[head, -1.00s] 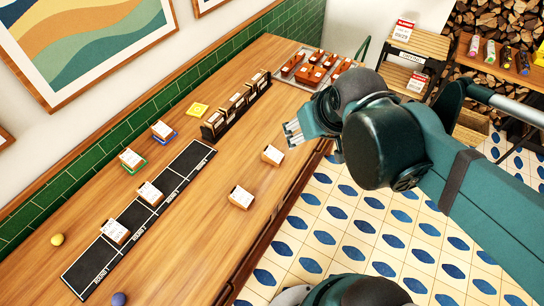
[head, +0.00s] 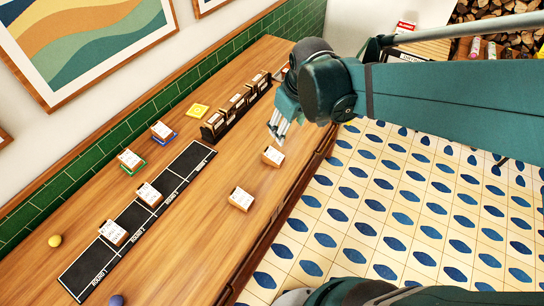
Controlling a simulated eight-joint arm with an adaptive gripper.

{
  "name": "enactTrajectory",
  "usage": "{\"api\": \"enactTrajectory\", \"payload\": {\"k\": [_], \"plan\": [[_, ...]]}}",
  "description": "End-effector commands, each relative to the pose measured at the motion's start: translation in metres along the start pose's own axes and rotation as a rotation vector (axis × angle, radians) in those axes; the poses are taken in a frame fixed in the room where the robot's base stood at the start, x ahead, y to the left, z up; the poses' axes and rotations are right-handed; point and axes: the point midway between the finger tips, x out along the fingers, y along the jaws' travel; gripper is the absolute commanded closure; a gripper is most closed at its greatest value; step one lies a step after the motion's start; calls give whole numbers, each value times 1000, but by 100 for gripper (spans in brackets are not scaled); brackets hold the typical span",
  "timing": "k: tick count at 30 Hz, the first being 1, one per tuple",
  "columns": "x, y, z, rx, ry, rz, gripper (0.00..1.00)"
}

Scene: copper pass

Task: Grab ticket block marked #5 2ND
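Several wooden ticket blocks with white tops stand on the counter; their markings are too small to read, so I cannot tell which is #5 2ND. One block (head: 272,156) is just below my gripper (head: 278,130) in the picture, and another (head: 240,199) stands nearer the front. Two blocks (head: 149,195) (head: 113,233) are on the black round strip (head: 88,275). One (head: 131,160) is on a green coaster and one (head: 162,131) on a blue coaster. My gripper points down above the counter, with nothing visible in it; its finger gap is unclear.
A dark rack (head: 213,127) of upright blocks stands near the tiled wall, with a yellow coaster (head: 199,110) beside it. A yellow ball (head: 55,240) and a blue ball (head: 117,300) lie at the left end. The counter (head: 200,240) is clear around the two front blocks.

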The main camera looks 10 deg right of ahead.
Motion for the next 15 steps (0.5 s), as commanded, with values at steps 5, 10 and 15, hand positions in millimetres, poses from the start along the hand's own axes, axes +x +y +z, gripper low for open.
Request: {"api": "enactTrajectory", "payload": {"k": [5,10,15], "plan": [[24,1,-11,-58,-40,-19,50],[47,1,-20,-114,-76,-38,50],[72,0,-28,-170,-112,-59,50]]}}
